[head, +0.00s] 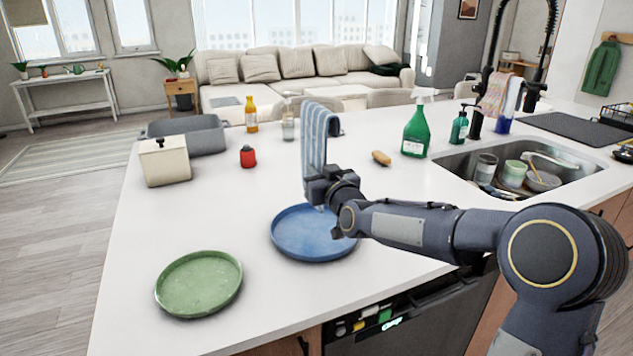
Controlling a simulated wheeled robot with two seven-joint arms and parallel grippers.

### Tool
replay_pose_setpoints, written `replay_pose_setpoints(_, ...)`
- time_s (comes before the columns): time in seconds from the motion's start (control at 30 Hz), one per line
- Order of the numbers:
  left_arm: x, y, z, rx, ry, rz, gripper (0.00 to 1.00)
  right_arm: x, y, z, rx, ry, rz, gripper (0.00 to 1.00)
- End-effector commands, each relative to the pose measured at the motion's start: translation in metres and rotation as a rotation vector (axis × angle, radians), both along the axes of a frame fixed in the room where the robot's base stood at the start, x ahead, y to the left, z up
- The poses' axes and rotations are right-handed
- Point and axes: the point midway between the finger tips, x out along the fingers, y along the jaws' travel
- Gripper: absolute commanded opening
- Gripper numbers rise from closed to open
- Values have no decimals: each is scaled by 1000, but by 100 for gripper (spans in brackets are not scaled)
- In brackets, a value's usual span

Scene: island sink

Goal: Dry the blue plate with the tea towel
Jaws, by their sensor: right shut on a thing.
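The blue plate (300,235) lies flat on the white island counter, near its front edge. My right gripper (322,178) is above the back right part of the plate, and my forearm covers the plate's right edge. It is shut on a blue-and-white striped tea towel (314,135). The towel stands up above the gripper, its top folded over to the right. I cannot tell whether the towel's lower end touches the plate. My left gripper is not in view.
A green plate (199,284) lies front left of the blue one. Behind are a cream canister (164,162), grey tub (190,134), red jar (248,157), wooden brush (381,158) and green spray bottle (415,132). The sink (520,165) with dishes is right. The counter's left middle is clear.

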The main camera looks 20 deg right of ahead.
Motion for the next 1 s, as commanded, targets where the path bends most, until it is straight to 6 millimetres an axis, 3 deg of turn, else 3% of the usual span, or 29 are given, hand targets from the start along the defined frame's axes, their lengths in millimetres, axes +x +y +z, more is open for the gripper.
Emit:
replay_pose_setpoints(0.4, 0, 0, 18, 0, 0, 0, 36, 0, -4, 37, 0, -3, 1, 0)
replay_pose_setpoints(1.0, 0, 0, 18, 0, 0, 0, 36, 0, -4, 38, 0, -2, 1, 0)
